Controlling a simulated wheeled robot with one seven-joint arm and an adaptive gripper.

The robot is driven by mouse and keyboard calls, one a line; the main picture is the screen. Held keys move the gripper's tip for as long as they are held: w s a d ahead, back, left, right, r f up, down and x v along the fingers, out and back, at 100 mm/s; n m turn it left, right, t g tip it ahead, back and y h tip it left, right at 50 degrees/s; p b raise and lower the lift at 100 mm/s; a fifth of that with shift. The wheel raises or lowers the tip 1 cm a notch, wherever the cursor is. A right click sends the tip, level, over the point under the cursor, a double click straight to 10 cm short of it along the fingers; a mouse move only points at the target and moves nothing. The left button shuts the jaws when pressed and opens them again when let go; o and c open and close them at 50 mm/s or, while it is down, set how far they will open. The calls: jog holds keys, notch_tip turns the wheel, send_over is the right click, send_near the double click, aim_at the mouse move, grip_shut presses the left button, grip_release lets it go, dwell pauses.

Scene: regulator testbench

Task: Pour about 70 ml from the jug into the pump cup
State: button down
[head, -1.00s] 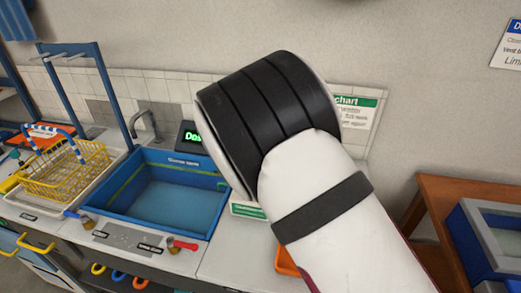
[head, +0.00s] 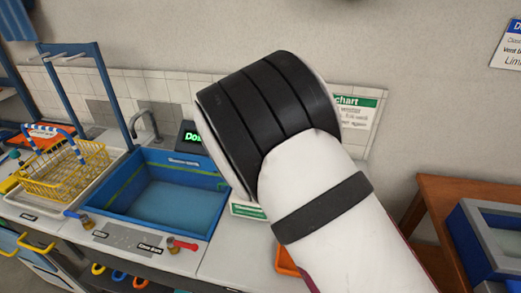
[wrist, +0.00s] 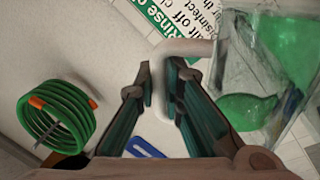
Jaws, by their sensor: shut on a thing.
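In the wrist view a clear jug (wrist: 285,50) with green liquid in it shows at the right, cut off by the picture edge. Its pale handle (wrist: 192,47) reaches left to my gripper (wrist: 160,80). My gripper is shut on the handle, with one finger on each side of it. In the head view my arm covers the jug and gripper. I cannot make out the pump cup in either view.
A coiled green hose (wrist: 57,117) with orange clips lies left of my gripper, and a blue piece (wrist: 145,148) lies below. In the head view a blue sink (head: 168,200) holds water, with a yellow wire basket (head: 65,170) to its left and a wooden table (head: 440,200) at right.

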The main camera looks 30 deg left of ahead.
dwell(0.6)
jog(key=w+d+f+m+g+h+b, duration=0.1)
jog(key=d+f+m, duration=0.5)
jog(key=f+m, duration=0.2)
jog(key=shift+w+d+m, duration=0.2)
jog(key=shift+w+m, duration=0.1)
jog(key=shift+m, duration=0.5)
jog(key=shift+d, duration=0.1)
dwell(2.0)
